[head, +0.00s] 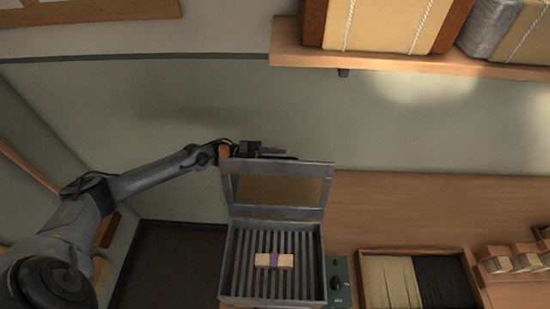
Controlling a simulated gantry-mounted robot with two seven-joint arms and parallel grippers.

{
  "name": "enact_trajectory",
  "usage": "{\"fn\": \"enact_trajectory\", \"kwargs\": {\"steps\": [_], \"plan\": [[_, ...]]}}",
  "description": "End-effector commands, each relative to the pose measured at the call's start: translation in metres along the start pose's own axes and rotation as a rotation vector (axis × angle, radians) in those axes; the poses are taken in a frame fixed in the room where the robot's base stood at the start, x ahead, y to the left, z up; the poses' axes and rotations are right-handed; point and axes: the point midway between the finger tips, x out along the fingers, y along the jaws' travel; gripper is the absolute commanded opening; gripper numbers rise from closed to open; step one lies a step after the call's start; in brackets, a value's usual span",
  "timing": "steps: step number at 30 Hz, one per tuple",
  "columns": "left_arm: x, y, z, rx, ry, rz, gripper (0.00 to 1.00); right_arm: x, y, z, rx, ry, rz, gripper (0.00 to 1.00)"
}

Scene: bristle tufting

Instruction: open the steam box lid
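The steam box (229,262) is a grey metal box with a slatted floor. Its lid (324,186), a grey frame around a brownish pane, stands raised at the back edge of the box. Inside, a pale wooden block (284,260) with a purple band lies on the slats. My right gripper does not show.
A green control panel with a black knob (337,282) adjoins the box on the right. A wooden tray (418,251) of pale and dark bristles and several wooden blocks (497,264) are farther right. A shelf (420,65) with packages hangs above. The table behind the bristle tray is clear.

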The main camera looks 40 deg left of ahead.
Motion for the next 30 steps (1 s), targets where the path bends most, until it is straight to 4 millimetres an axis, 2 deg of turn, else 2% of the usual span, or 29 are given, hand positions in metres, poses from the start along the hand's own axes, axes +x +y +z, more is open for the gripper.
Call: {"fn": "enact_trajectory", "kwargs": {"steps": [1, 6, 7, 15, 24, 30], "plan": [[0.0, 0.0, 0.0, 0.0, 0.0, 0.0, 0.27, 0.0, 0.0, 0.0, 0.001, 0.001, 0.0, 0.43], [0.0, 0.0, 0.0, 0.0, 0.0, 0.0, 0.01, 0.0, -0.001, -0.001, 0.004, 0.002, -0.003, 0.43], [0.0, 0.0, 0.0, 0.0, 0.0, 0.0, 0.0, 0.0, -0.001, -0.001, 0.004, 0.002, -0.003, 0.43], [0.0, 0.0, -0.001, 0.005, -0.001, 0.003, 0.0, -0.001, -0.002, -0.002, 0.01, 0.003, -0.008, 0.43], [0.014, 0.019, -0.036, 0.173, -0.002, 0.077, 0.0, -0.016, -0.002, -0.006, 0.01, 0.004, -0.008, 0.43], [0.016, 0.022, -0.038, 0.198, -0.002, 0.084, 0.0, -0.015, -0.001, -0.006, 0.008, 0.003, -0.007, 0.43]]}}
